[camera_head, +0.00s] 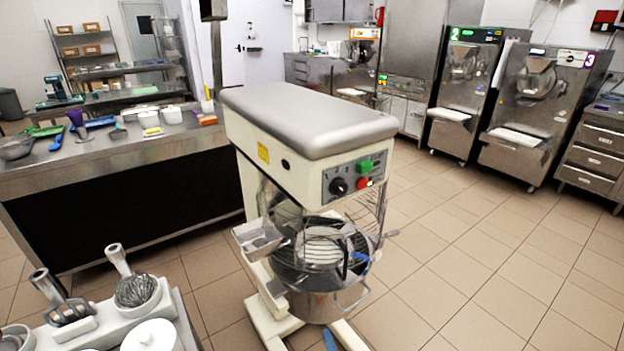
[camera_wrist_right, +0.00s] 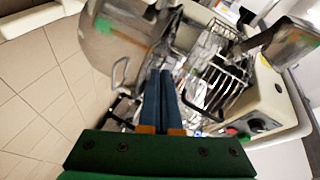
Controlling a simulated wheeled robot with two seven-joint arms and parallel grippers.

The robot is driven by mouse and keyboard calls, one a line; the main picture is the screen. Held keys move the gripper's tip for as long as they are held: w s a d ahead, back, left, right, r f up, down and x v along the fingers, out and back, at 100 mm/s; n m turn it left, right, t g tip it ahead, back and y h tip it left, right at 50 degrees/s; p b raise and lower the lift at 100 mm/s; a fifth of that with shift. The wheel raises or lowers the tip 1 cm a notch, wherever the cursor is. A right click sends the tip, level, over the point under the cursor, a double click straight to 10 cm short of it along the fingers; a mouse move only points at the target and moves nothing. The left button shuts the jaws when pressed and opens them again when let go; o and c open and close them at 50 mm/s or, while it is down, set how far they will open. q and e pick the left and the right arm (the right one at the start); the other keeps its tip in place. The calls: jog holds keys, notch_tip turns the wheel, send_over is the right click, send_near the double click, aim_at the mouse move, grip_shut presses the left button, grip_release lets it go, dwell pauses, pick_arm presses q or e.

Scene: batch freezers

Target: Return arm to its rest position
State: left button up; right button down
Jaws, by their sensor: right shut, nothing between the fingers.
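My right gripper (camera_head: 330,340) shows only as a small blue tip at the bottom edge of the head view, in front of the mixer's foot. In the right wrist view its two blue fingers (camera_wrist_right: 160,78) lie side by side, shut and empty. They point toward the planetary mixer (camera_head: 300,115), with the steel bowl (camera_wrist_right: 110,45) to their left and the wire guard (camera_wrist_right: 220,85) to their right. My left gripper is not in view.
A steel counter (camera_head: 120,155) with bowls and tools stands at the left. A whisk (camera_head: 134,288) and a beater (camera_head: 60,305) rest in a white holder at the lower left. Batch freezers (camera_head: 540,105) line the back right. The tiled floor right of the mixer is clear.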

jog(key=s+d+f+n+g, duration=0.2)
jog(key=s+f+n+g, duration=0.1)
jog(key=s+f, duration=0.4)
jog(key=s+d+f+n+g, duration=0.25)
jog(key=s+f, duration=0.25)
jog(key=f, duration=0.3)
jog(key=s+d+f+n+g+h, duration=0.1)
jog(key=s+d+f+n+g, duration=0.1)
jog(key=s, duration=0.6)
jog(key=s+d+f+n+g+h, duration=0.1)
jog(key=s+d+f+n+g, duration=0.2)
jog(key=s, duration=0.5)
jog(key=s+d+f+n+g, duration=0.3)
jog(key=s+f, duration=0.3)
jog(key=s, duration=0.2)
jog(key=shift+s+d+n+h, duration=0.2)
jog(key=shift+d+n+h, duration=0.25)
jog(key=shift+d, duration=0.4)
